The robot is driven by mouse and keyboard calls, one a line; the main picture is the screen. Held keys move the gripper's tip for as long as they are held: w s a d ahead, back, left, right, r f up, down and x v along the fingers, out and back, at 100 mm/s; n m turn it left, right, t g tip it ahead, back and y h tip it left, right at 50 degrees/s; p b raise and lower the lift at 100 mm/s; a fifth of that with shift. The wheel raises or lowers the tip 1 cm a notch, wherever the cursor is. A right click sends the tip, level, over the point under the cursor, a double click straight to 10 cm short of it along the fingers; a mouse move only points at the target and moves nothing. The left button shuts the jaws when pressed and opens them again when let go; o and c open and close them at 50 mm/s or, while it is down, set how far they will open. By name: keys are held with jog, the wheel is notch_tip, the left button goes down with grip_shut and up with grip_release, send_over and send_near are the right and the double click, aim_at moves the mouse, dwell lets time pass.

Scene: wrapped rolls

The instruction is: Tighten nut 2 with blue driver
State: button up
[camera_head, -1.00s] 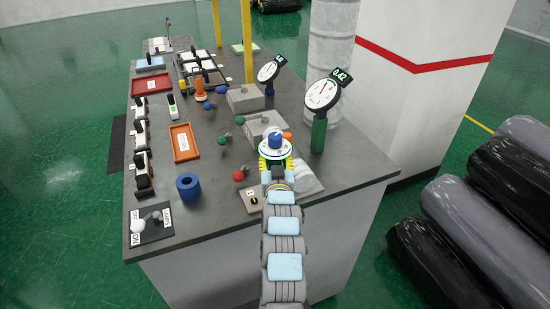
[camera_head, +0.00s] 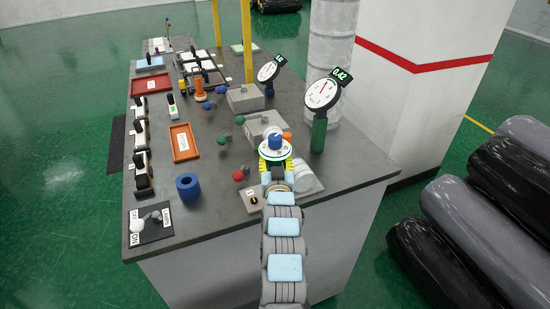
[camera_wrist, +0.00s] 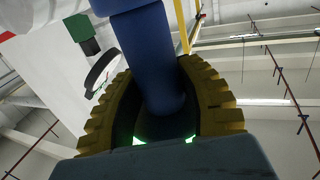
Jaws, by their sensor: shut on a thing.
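My gripper (camera_head: 276,163) is at the front right of the workbench. It is shut on the blue driver (camera_head: 276,143). In the wrist view, the driver's blue shaft (camera_wrist: 150,55) stands between the yellow ribbed fingers of my gripper (camera_wrist: 160,100). The driver's working end is not clear in either view. Two grey blocks with fittings on top, a far one (camera_head: 240,103) and a nearer one (camera_head: 254,130), lie behind my gripper. My gripper partly covers the nearer block. I cannot tell which holds nut 2, and no nut is clear.
Two dial gauges stand on the right, a far one (camera_head: 268,71) and a near one (camera_head: 322,94) reading 0.42. A blue ring-shaped holder (camera_head: 187,190) stands at front left. An orange tray (camera_head: 195,142) and a red tray (camera_head: 152,86) lie left. A column stands behind the bench.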

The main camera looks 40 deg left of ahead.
aim_at(275, 142)
jog(key=shift+w+f+b, duration=0.1)
jog(key=shift+f+b, duration=0.25)
jog(key=shift+f, duration=0.15)
dwell(2.4)
jog(key=shift+r, duration=0.65)
jog(key=shift+r+p, duration=0.3)
jog(key=shift+r, duration=3.05)
